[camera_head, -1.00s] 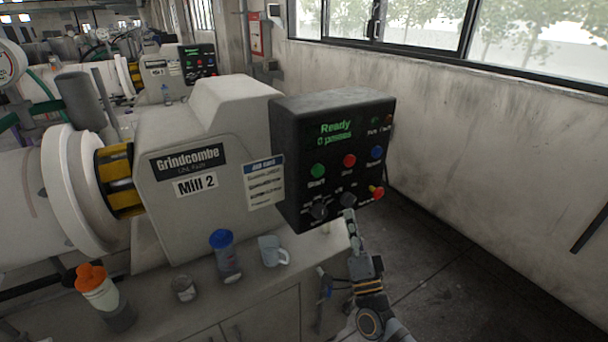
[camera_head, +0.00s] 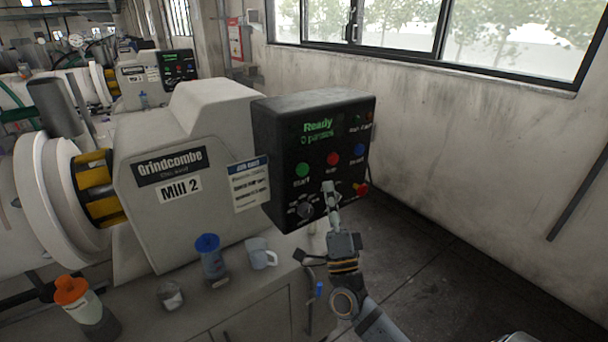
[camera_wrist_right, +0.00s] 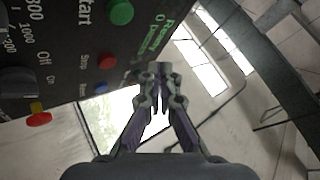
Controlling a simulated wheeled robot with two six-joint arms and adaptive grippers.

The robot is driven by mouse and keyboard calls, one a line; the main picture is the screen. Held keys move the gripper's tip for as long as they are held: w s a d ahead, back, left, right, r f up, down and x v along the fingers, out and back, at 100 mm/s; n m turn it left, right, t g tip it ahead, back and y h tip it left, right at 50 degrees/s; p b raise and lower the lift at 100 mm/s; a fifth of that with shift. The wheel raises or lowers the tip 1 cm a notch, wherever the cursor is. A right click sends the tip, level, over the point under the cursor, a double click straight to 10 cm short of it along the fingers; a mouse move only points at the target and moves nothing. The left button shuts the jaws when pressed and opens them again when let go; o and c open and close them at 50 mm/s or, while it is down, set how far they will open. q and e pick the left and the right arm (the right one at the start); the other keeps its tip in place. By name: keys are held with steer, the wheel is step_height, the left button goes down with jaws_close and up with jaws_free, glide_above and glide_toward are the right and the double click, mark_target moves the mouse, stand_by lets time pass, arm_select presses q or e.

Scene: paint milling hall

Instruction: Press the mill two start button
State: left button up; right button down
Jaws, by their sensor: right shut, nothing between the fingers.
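The mill two control box (camera_head: 281,122) is dark, with a green display reading "Ready" and "0 passes". Its green start button (camera_head: 302,170) is at the left of the button row; it also shows in the right wrist view (camera_wrist_right: 120,12). A red stop button (camera_head: 333,158) and a blue button (camera_head: 358,149) sit to its right. My right gripper (camera_head: 328,188) is shut and empty, in front of the panel, below and right of the start button; its fingertips also show in the right wrist view (camera_wrist_right: 160,72). Contact with the panel cannot be told. My left gripper is out of view.
A dark knob (camera_head: 306,210) and a red-and-yellow emergency stop (camera_head: 361,189) are low on the panel. Floor at right is clear.

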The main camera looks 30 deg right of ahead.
mark_target(306, 165)
steer(key=w+b, duration=0.2)
steer(key=w, duration=0.4)
steer(key=shift+w+a, duration=0.2)
steer(key=shift+a, duration=0.05)
stand_by(1.1)
steer(key=shift+w+y, duration=0.3)
steer(key=shift+w, duration=0.1)
steer(key=shift+w, duration=0.45)
stand_by(0.5)
steer(key=shift+s, duration=0.9)
